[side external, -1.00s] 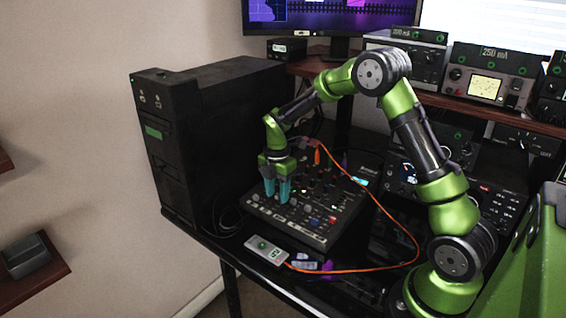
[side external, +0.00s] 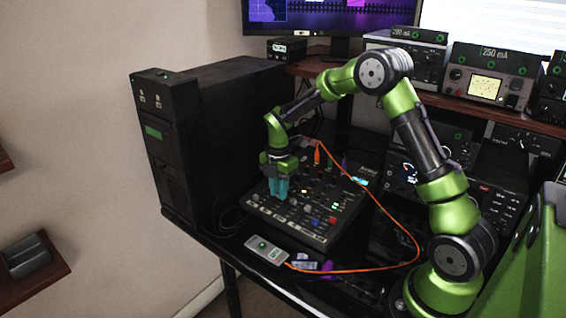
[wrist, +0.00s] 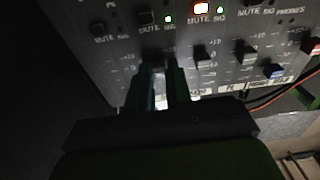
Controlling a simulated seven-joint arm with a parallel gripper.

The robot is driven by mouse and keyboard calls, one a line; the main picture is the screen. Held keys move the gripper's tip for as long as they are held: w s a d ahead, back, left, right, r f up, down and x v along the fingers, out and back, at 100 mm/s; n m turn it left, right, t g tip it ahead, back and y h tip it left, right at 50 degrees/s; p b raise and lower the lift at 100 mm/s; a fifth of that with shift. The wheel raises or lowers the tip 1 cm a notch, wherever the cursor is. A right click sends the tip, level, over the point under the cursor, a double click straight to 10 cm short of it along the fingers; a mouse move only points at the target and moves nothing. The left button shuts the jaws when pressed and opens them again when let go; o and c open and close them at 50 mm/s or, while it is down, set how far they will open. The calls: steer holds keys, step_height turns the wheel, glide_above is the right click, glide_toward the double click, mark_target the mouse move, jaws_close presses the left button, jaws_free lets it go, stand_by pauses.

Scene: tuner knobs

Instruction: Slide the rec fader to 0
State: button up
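The black mixer (side external: 325,238) lies on the desk, with a row of fader caps near its front edge. In the wrist view, dark caps (wrist: 203,53) and (wrist: 245,54), a blue cap (wrist: 274,70) and a red cap (wrist: 309,47) show right of my gripper (wrist: 161,71). The rec label cannot be read, so I cannot tell which fader is rec. My gripper's teal fingers (side external: 278,196) point down at the mixer's left front part. They are close together with a narrow gap, around or just in front of a dark cap; whether they touch it is hidden.
An orange cable (side external: 385,210) loops from the mixer's back around its right side. A black computer tower (side external: 205,140) stands close on the left. A small grey box (side external: 267,251) lies in front of the mixer. Radio gear (side external: 487,80) fills the shelf behind.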

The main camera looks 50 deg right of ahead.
steer(key=o, duration=0.3)
steer(key=shift+o, duration=0.2)
step_height(320, 180, up, 17)
stand_by(0.4)
steer(key=shift+f, duration=0.1)
